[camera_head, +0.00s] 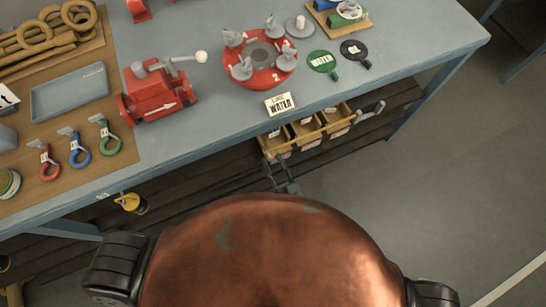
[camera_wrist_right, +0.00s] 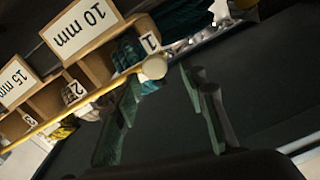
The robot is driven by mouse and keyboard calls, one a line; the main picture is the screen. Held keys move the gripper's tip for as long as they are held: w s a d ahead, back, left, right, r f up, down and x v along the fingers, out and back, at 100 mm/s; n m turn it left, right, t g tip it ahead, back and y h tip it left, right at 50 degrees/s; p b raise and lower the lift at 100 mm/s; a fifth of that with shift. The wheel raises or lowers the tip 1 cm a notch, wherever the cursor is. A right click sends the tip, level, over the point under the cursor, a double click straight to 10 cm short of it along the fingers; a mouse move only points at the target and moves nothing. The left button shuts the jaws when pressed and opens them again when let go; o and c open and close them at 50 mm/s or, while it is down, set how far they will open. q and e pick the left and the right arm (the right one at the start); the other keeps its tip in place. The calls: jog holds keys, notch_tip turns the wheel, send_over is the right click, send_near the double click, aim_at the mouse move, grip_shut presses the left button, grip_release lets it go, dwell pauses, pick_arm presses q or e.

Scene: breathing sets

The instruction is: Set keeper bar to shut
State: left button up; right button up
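The keeper bar appears to be the thin yellow bar (camera_head: 310,137) along the front of a wooden compartment rack below the tabletop. In the right wrist view the yellow bar (camera_wrist_right: 75,107) crosses in front of the labelled compartments and ends at a round cream knob (camera_wrist_right: 153,67). My right gripper (camera_head: 285,184) is in front of the rack's left end. In the wrist view its two green-grey fingers (camera_wrist_right: 166,76) are apart, with the knob near their tips. I cannot tell whether they touch it. My left gripper is not in view.
The floor to the right is clear.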

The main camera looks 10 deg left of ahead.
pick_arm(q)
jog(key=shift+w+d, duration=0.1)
pick_arm(e)
notch_tip(320, 180, up, 9)
jog(key=shift+f, duration=0.15)
dwell(0.5)
